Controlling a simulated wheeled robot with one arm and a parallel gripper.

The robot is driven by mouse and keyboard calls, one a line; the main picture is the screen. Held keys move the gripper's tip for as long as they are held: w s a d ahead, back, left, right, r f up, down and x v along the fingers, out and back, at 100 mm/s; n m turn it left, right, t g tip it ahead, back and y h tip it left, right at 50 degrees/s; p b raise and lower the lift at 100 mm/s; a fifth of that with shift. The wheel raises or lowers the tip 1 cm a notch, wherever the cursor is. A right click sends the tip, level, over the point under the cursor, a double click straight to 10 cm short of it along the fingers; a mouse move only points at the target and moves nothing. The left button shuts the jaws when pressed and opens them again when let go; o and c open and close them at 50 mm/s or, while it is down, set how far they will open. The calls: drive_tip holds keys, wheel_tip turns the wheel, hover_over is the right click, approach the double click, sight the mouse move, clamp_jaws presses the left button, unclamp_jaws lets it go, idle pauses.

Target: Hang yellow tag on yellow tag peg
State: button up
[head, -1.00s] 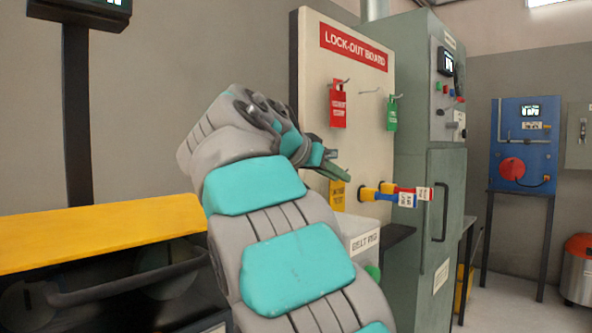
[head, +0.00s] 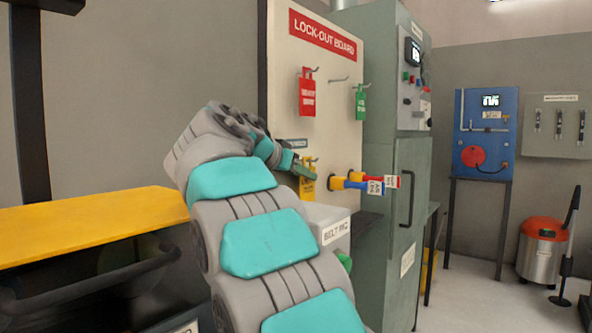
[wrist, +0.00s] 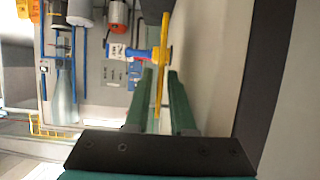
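The yellow tag (head: 307,185) hangs low on the lock-out board (head: 281,100), below a small grey label. In the wrist view the yellow tag (wrist: 161,75) shows edge-on between the two green fingers. My gripper (head: 300,172) is at the tag, partly covering it in the head view. In the wrist view my gripper (wrist: 161,75) looks open, with a finger on each side of the tag and narrow gaps. I cannot tell whether a finger touches it. A bare peg (head: 339,79) sticks out between the red tag (head: 307,94) and the green tag (head: 360,102).
Yellow, blue and red handles (head: 365,181) stick out right of the yellow tag. A white bin (head: 327,224) stands below it. A green-grey cabinet (head: 385,150) is right of the board. A yellow-topped unit (head: 90,225) is at the left.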

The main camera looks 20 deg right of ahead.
drive_tip(key=shift+c, duration=0.4)
clamp_jaws()
drive_tip(key=shift+r, duration=0.5)
idle(0.4)
drive_tip(key=shift+s+d, duration=0.1)
drive_tip(key=shift+s, duration=0.05)
drive_tip(key=s+d+b, duration=0.3)
drive_tip(key=s+b, duration=0.1)
drive_tip(key=s, duration=0.1)
drive_tip(key=shift+s+d, duration=0.3)
drive_tip(key=shift+d, duration=0.05)
idle(1.0)
idle(0.5)
